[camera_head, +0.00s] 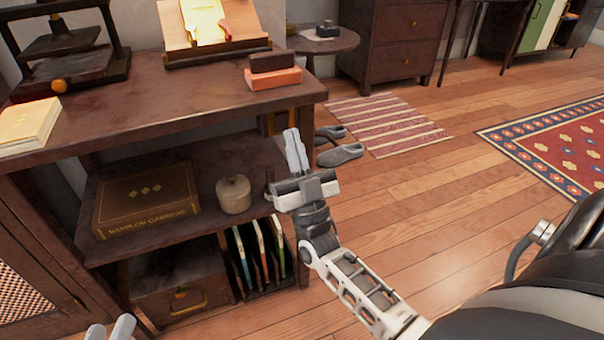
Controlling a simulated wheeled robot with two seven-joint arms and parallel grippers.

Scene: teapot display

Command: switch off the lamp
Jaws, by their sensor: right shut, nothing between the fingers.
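No lamp can be made out for certain. A brightly lit yellow panel (205,20) rests on a wooden stand (250,22) at the back of the shelf top; I cannot tell whether it is the lamp or something lit by it. My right gripper (296,150) is shut and empty, its fingers pointing up in front of the shelf unit's right end, below the top board. My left gripper (109,329) shows only its two fingertips at the bottom left edge, apart, with nothing between them.
The dark shelf unit (170,98) holds a brown box (146,198), a round pot (233,194) and upright thin books (262,255). Red and dark blocks (272,77) lie near its top's right edge. A small round table (330,42) stands behind.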

